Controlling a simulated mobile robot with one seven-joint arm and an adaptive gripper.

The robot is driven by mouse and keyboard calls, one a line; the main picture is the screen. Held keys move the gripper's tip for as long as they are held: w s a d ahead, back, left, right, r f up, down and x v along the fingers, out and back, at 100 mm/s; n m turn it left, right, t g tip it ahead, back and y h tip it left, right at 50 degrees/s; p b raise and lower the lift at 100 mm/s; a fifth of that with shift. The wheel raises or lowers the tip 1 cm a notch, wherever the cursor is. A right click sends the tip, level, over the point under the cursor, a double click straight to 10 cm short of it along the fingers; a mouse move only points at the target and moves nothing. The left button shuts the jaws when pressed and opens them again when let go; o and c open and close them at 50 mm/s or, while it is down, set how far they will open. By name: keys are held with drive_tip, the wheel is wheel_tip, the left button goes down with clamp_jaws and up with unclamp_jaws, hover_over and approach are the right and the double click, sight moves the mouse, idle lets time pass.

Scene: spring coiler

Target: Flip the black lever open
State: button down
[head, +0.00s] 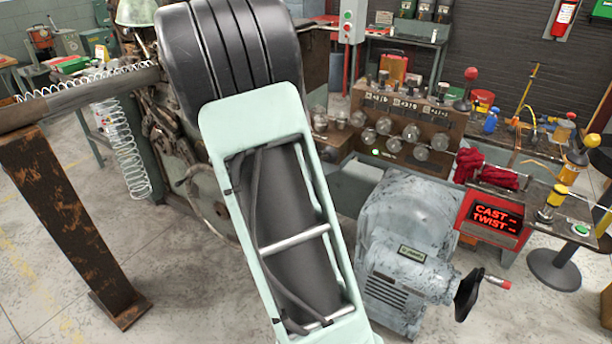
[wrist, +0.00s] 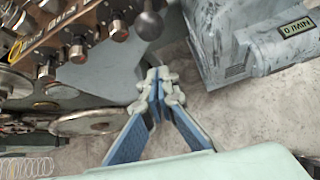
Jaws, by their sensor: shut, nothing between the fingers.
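My gripper (wrist: 160,82) shows in the wrist view with its blue-padded fingers together and nothing between them. A dark ball knob on a short stem (wrist: 148,26) is just above the fingertips in that view, apart from them in the picture; it may be the black lever, but I cannot tell for sure. In the head view my arm covers the gripper and the area around it. A black handle (head: 468,293) sticks out of the grey motor housing (head: 410,235) at the right in the head view.
The motor housing also shows in the wrist view (wrist: 262,50). A brown panel with several knobs and dials (head: 405,118) stands behind it. A red display box (head: 490,215) and a yellow-stemmed lever (head: 565,180) are at the right. A rusty post (head: 70,230) stands at the left.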

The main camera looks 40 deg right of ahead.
drive_tip(key=d+r+p+v, duration=0.1)
drive_tip(key=p+v, duration=0.1)
drive_tip(key=v, duration=0.7)
drive_tip(key=shift+a+r, duration=0.25)
drive_tip(key=shift+r, duration=0.05)
drive_tip(key=shift+w, duration=0.15)
